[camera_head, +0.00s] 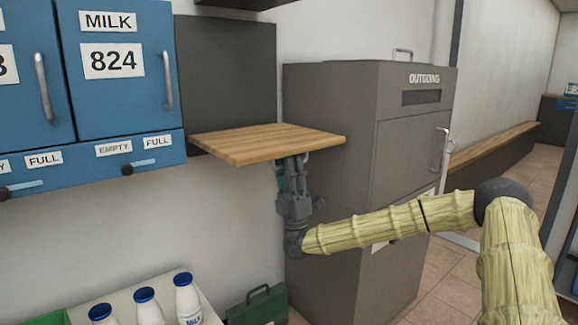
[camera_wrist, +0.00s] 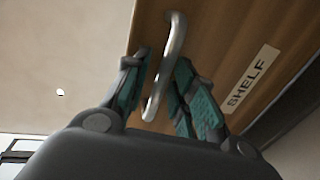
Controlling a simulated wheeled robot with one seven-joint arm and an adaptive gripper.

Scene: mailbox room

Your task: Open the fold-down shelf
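The fold-down shelf (camera_head: 262,142) is a light wooden board standing out about level from the wall, below a dark grey panel. My gripper (camera_head: 291,165) is under its front right part, pointing up. In the wrist view the wooden face (camera_wrist: 220,45) of the shelf carries a "SHELF" label (camera_wrist: 252,78) and a curved metal handle (camera_wrist: 168,65). My gripper's teal-padded fingers (camera_wrist: 163,80) are apart, one on each side of the handle, with visible space around it. Whether a finger touches the handle is unclear.
Blue lockers (camera_head: 118,65) hang left of the shelf. A grey "OUTGOING" box (camera_head: 335,110) stands close on the right. Below are milk bottles (camera_head: 187,298) on a white surface and a green case (camera_head: 258,307). The space above the shelf board is clear.

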